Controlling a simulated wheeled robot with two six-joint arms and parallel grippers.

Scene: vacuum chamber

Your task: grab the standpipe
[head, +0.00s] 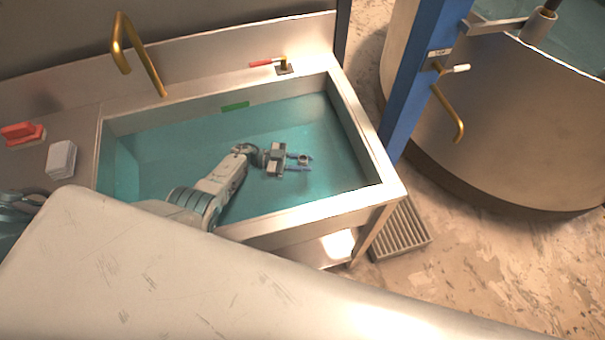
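The standpipe (304,160) shows as a small grey round top in the water of the sink basin (345,115), right of its middle. My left gripper (300,162) reaches into the basin from the left. Its two thin fingers point right and are spread, one on each side of the standpipe top. A narrow gap seems to remain between fingers and pipe, though contact is hard to tell at this size. The lower part of the standpipe is hidden. My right gripper is not in view.
A brass spout (137,50) rises at the back rim, with a red-handled lever (268,63) to its right. A green strip (235,106) is on the back wall of the basin. A red object (22,132) and white block (61,158) lie left. A blue post (415,80) stands right.

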